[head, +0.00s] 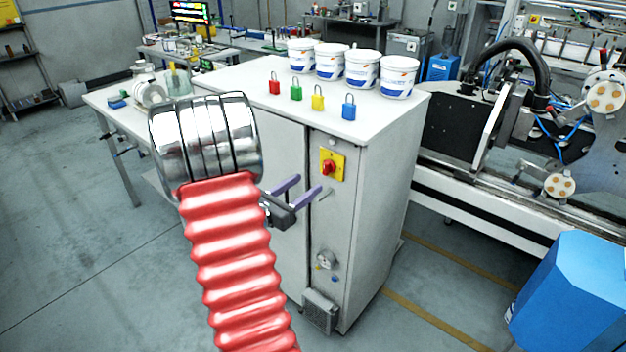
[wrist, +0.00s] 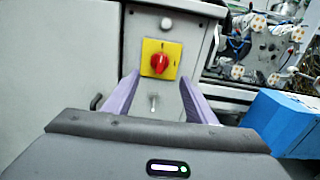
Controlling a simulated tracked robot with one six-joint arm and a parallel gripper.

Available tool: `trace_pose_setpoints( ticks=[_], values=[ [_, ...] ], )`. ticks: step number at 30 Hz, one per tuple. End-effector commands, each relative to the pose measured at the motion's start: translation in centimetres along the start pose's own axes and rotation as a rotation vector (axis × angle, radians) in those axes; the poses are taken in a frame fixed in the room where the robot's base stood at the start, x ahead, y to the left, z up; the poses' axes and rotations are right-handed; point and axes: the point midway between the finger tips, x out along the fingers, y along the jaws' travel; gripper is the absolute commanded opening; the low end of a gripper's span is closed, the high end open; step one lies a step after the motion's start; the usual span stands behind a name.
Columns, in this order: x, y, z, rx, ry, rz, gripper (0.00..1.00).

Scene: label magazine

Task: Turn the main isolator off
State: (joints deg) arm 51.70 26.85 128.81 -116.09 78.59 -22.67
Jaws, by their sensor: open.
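The main isolator is a red rotary knob (head: 328,168) on a yellow square plate (head: 332,158), on the narrow front panel of a grey cabinet (head: 375,170). In the wrist view the red knob (wrist: 159,63) sits on its yellow plate (wrist: 152,47), ahead of my gripper and roughly between the lines of its fingers. My gripper (head: 304,188) has two purple fingers, spread apart and empty. It is below and left of the knob in the head view, apart from it. The fingers also show in the wrist view (wrist: 157,92).
Red (head: 274,84), green (head: 296,90), yellow (head: 318,98) and blue (head: 349,107) padlocks stand on the cabinet top, before several white buckets (head: 362,70). A small handle (wrist: 153,103) projects below the isolator. A blue box (head: 570,295) stands right.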

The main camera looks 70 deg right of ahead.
Motion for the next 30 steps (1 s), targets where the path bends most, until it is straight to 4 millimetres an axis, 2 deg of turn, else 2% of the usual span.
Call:
trace_pose_setpoints(
  ticks=[6, 12, 30],
  values=[
    [-3.2, 0.1, 0.0, -0.001, 0.001, 0.003, 0.51],
    [-4.6, 0.0, -0.1, -0.001, 0.001, 0.001, 0.51],
    [-4.7, 0.0, -0.1, -0.001, 0.001, 0.000, 0.51]
  ],
)
